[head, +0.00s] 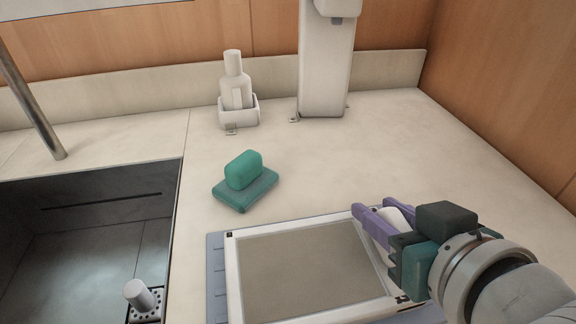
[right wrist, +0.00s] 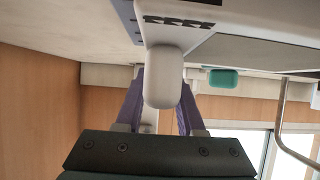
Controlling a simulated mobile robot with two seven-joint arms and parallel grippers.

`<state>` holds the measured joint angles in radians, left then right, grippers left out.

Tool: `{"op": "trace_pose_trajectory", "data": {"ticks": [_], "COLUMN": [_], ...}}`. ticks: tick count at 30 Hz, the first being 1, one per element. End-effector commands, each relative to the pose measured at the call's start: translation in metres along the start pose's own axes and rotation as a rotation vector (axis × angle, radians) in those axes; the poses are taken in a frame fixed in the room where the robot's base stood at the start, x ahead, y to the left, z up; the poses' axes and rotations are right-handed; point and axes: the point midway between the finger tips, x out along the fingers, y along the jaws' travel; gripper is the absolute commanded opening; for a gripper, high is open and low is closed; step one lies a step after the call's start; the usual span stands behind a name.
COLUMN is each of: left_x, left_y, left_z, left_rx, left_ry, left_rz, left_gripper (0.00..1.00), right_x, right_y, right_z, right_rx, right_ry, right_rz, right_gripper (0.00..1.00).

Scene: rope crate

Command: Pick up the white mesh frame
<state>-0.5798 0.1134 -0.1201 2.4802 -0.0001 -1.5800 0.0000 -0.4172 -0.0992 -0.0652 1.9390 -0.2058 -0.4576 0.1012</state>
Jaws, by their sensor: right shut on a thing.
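The white mesh frame (head: 233,278) has a white rim around a beige mesh panel. It appears at the front of the counter in the head view, over a blue-grey tray (head: 216,262). Whether it rests on the tray or is slightly raised, I cannot tell. My right gripper (head: 378,215) is at the frame's right side, its purple fingers shut on the white handle. The right wrist view shows the rounded handle (right wrist: 163,78) between the fingers. The frame's right edge is partly hidden by the gripper. My left gripper is not in view.
A green sponge (head: 244,170) sits on a teal holder (head: 244,193) behind the frame. A white bottle (head: 235,85) in a caddy and a white dispenser (head: 325,70) stand farther back. A dark sink (head: 85,225) lies left. The counter's back right is clear.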

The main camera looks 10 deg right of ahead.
Motion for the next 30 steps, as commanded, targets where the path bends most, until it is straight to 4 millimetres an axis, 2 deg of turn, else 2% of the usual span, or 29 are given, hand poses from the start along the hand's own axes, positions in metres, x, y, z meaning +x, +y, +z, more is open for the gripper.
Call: {"op": "trace_pose_trajectory", "data": {"ticks": [1,6,23,27,30], "left_x": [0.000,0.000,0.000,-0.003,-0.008], "left_y": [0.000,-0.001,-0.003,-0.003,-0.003], "left_z": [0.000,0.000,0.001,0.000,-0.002], "left_rx": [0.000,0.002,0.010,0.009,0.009], "left_ry": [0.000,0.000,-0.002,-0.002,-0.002], "left_rz": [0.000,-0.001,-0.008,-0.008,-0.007], "left_gripper": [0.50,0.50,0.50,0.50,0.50], "right_x": [0.000,0.000,0.000,-0.003,-0.009], "right_y": [0.000,0.000,0.000,0.000,0.000], "right_z": [0.000,0.000,-0.001,-0.007,-0.018], "right_rx": [0.000,0.000,0.001,0.001,0.001], "right_ry": [0.000,0.000,0.002,0.002,0.004], "right_rz": [0.000,0.000,-0.001,0.000,0.000], "right_gripper": [0.18,0.00,0.00,0.00,0.00]}}
